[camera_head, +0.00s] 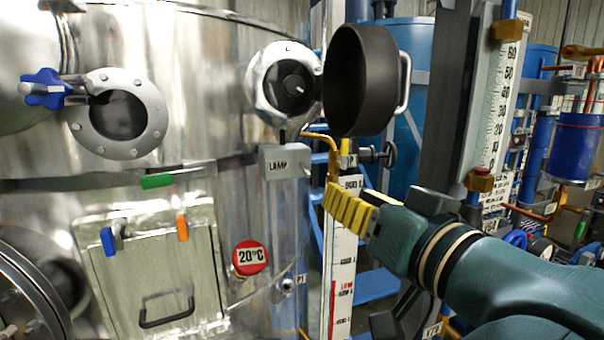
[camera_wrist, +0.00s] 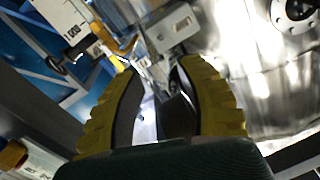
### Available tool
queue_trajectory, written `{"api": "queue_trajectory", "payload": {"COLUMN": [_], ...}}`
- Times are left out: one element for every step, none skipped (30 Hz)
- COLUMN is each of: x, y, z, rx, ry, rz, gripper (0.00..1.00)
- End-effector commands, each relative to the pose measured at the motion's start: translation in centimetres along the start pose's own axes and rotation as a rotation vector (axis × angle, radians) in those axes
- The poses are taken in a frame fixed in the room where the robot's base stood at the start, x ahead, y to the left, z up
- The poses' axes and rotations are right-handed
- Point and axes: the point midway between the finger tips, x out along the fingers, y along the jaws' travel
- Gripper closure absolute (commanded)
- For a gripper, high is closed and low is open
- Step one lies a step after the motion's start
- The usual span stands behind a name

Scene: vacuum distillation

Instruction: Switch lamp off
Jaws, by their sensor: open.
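A small grey box marked LAMP (camera_head: 286,161) is fixed to the shiny metal vessel in the head view. A short dark switch lever (camera_head: 283,135) stands up from its top. A grey box, likely the same one, shows in the wrist view (camera_wrist: 172,28) beyond my fingertips. My gripper (camera_head: 336,200) has yellow ribbed fingers and is to the right of the box and a little lower, apart from it. In the wrist view my gripper (camera_wrist: 157,72) is open, with a gap between the fingers and nothing clearly held.
A round window with a black knob (camera_head: 293,86) is above the box. A dark round cover with a handle (camera_head: 360,82) hangs open to its right. A yellow-brown pipe (camera_head: 331,150) and a marked scale (camera_head: 342,255) stand close to my gripper.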

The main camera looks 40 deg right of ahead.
Motion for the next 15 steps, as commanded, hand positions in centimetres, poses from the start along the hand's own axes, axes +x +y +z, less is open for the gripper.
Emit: {"api": "queue_trajectory", "payload": {"x": [1.3,2.0,3.0,3.8,4.5,5.5,6.2,6.9,7.9,8.6,9.2,10.1,10.6,11.1,11.7], "y": [-0.1,-0.2,-0.2,-0.2,-0.2,-0.2,-0.2,-0.2,-0.2,-0.2,-0.2,-0.2,-0.2,-0.2,-0.1], "z": [-0.3,-0.3,-0.3,-0.3,-0.3,-0.3,-0.3,-0.3,-0.3,-0.3,-0.3,-0.3,-0.3,-0.3,-0.2], "rx": [0.002,0.002,0.001,0.001,0.002,0.001,0.001,0.001,0.001,0.001,0.001,0.001,0.000,0.000,0.000], "ry": [-0.005,-0.006,-0.006,-0.005,-0.004,-0.005,-0.005,-0.005,-0.005,-0.004,-0.004,-0.004,-0.004,-0.003,-0.003], "rz": [0.000,-0.001,-0.001,0.000,0.000,0.000,-0.001,-0.001,0.000,0.000,0.000,0.000,0.000,0.000,0.000], "gripper": [0.62,0.62,0.62,0.62,0.62,0.62,0.62,0.62,0.62,0.62,0.62,0.62,0.62,0.62,0.62]}}
